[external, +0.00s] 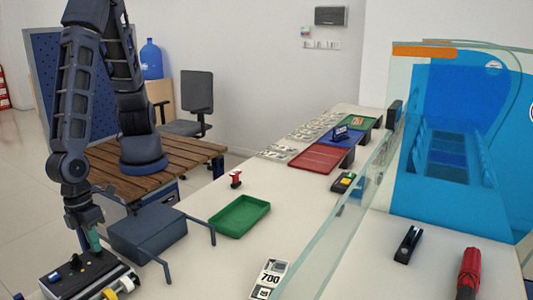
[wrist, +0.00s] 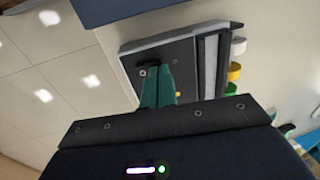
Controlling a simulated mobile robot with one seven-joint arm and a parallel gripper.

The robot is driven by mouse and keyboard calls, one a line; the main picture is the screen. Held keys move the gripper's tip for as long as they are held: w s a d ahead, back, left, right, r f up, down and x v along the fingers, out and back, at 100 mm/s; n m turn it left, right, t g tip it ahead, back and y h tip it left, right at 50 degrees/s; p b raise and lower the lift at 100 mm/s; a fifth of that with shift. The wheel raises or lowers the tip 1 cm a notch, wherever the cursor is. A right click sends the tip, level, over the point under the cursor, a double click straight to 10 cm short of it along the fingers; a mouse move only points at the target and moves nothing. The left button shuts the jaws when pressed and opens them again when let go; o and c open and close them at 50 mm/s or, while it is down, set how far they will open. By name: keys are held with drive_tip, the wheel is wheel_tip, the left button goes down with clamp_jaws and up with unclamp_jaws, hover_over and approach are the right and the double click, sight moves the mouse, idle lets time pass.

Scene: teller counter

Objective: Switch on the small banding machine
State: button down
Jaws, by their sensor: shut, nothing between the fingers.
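A low black-topped machine with a pale side (external: 72,286) sits at the bottom left of the external view, cut off by the frame edge. I take it to be the small banding machine, though no label is readable. Small dark knobs stand on its top. In the wrist view its dark top plate (wrist: 184,62) lies under my fingers, with a small round part near the fingertips. My gripper (external: 94,242) points down over the machine. Its green fingers (wrist: 157,72) are shut with nothing between them. I cannot tell whether the tips touch the plate, and they hide part of it.
A blue-grey box (external: 147,232) with thin bars stands right beside the machine. A green tray (external: 240,217) and a small red-topped item (external: 236,179) are farther along the counter. Coloured rolls (wrist: 235,72) line the machine's edge.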

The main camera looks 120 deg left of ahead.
drive_tip(key=shift+w+f, duration=0.15)
drive_tip(key=shift+f, duration=0.05)
idle(0.4)
idle(0.3)
drive_tip(key=shift+s+r, duration=0.15)
drive_tip(key=shift+s, duration=0.75)
wheel_tip(320, 180, up, 14)
drive_tip(key=s, duration=0.2)
idle(0.3)
idle(0.5)
drive_tip(key=shift+w, duration=0.35)
drive_tip(key=shift+w, duration=0.3)
